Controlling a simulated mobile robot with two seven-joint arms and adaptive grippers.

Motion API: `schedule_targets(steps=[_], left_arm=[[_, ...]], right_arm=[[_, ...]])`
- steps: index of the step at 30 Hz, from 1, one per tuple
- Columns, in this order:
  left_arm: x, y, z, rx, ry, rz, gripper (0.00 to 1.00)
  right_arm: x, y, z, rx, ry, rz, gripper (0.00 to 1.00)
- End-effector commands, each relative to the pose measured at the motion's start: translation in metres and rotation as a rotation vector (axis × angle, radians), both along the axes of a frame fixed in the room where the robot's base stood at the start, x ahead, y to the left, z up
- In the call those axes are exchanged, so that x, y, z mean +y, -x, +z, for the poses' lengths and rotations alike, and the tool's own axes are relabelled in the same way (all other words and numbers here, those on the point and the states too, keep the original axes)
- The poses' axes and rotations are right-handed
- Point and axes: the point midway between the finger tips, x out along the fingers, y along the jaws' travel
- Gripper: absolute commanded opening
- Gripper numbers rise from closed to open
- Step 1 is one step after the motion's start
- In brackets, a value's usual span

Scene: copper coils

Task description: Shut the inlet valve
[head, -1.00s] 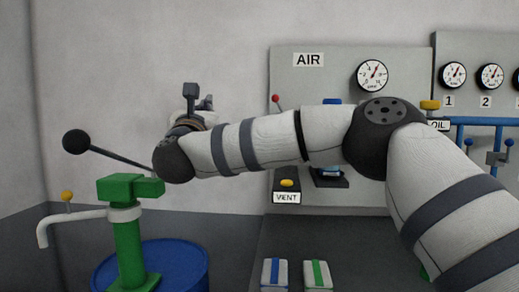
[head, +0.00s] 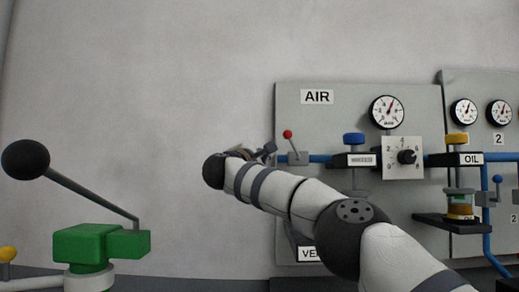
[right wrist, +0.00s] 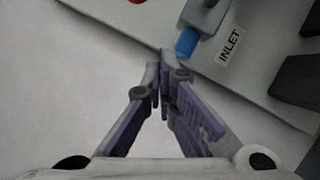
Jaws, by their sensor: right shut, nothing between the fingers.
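The inlet valve (head: 296,158) is a small grey valve at the left end of the AIR panel's blue pipe. Its lever has a red ball (head: 287,134) and stands up, leaning slightly left. In the right wrist view, the INLET label (right wrist: 229,45) lies next to the blue pipe end (right wrist: 187,43), and part of the red ball (right wrist: 137,1) shows at the top edge. My right gripper (head: 269,149) is just left of the valve in the head view. Its fingers (right wrist: 161,72) are shut and empty, close to the pipe end; contact cannot be told. My left gripper is out of view.
The AIR panel (head: 337,99) carries a gauge (head: 387,112), a regulator dial (head: 406,157) and an oil unit (head: 459,205) to the right. A green pump (head: 85,244) with a black-knobbed handle (head: 25,160) stands at left. Bare wall lies left of the panel.

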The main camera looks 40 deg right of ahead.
Motion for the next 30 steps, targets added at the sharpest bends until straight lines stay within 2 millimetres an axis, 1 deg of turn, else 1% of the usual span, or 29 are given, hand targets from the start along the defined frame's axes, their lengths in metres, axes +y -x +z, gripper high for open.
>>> schedule_targets(steps=[1, 6, 12, 24, 26, 30], left_arm=[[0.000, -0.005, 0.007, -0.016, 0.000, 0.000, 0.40], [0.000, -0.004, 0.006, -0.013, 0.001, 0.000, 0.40], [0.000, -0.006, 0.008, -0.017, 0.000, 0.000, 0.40], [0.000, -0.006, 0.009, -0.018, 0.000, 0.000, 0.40], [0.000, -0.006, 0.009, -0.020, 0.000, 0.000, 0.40], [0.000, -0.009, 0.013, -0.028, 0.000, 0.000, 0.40]], right_arm=[[-0.007, 0.001, 0.009, -0.008, 0.000, -0.004, 0.00], [-0.019, 0.014, 0.013, -0.002, 0.001, 0.000, 0.00], [-0.027, 0.025, 0.019, 0.000, 0.000, -0.001, 0.00], [-0.029, 0.026, 0.020, -0.002, -0.001, -0.001, 0.00], [-0.031, 0.026, 0.021, -0.006, -0.006, -0.001, 0.00], [-0.042, 0.027, 0.024, -0.029, -0.030, -0.002, 0.00]])
